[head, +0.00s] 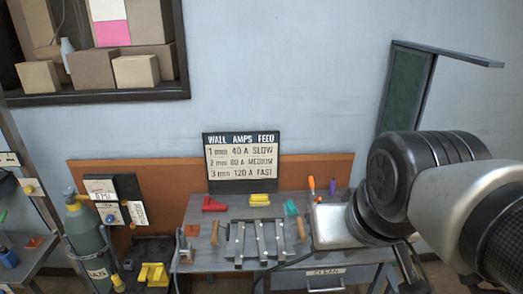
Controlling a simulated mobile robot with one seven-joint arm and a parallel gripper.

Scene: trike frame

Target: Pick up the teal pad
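A small teal piece (291,208), which looks like the teal pad, lies on the grey workbench (196,262) toward the back. It is right of a yellow block and just left of a metal tray. My arm fills the right side of the head view and reaches over the bench's right end. I cannot make out my gripper's fingers or whether they hold anything.
A clamped metal frame (262,241) lies in front of the teal piece. A red block (213,203), a yellow block (259,200), a metal tray (337,226) and orange (311,185) and purple (332,189) handles stand nearby. A sign (242,160) rises behind.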

